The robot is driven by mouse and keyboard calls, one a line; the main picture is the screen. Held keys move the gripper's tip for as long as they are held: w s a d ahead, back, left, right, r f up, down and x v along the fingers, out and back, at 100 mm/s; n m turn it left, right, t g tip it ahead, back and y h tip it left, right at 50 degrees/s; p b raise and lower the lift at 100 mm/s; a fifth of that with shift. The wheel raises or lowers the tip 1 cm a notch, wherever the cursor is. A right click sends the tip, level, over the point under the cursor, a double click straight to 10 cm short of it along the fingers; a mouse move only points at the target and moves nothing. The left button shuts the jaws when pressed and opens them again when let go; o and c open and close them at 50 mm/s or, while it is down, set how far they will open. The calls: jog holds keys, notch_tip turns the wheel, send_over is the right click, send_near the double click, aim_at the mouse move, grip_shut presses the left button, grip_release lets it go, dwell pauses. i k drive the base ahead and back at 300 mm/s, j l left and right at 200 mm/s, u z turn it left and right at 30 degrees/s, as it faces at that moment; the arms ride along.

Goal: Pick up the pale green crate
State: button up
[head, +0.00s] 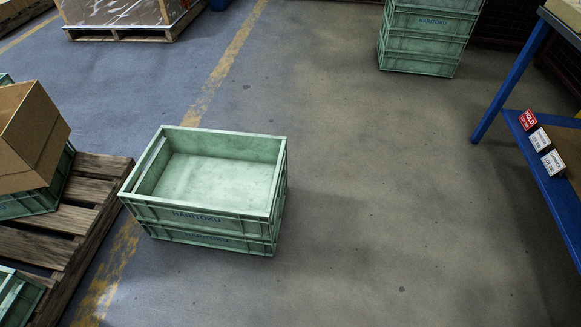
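A pale green crate (205,217) with "HARITOKU" lettering stands upright on the floor left of the middle in the head view. It is open at the top and its inside looks empty. It seems to sit on another green crate (208,241) of the same kind below it. Its left corner is close to the wooden pallet; I cannot tell if they touch. More pale green crates (420,48) are stacked at the top right. My gripper is not in view.
A wooden pallet (84,190) at left bears a cardboard box (33,135) and green crates. A wrapped load on another pallet (120,35) stands at the back. A blue-framed bench (548,170) with small labelled boxes is at right. The floor (380,220) between is clear.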

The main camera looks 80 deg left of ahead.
aim_at(224, 182)
jog(key=l+u, duration=0.1)
jog(key=u, duration=3.7)
jog(key=i+l+u, duration=0.2)
jog(key=u, duration=0.2)
jog(key=i+l+u, duration=0.1)
jog(key=l+u, duration=0.35)
jog(key=i+l+u, duration=0.1)
jog(key=l+u, duration=0.3)
jog(key=j, duration=0.05)
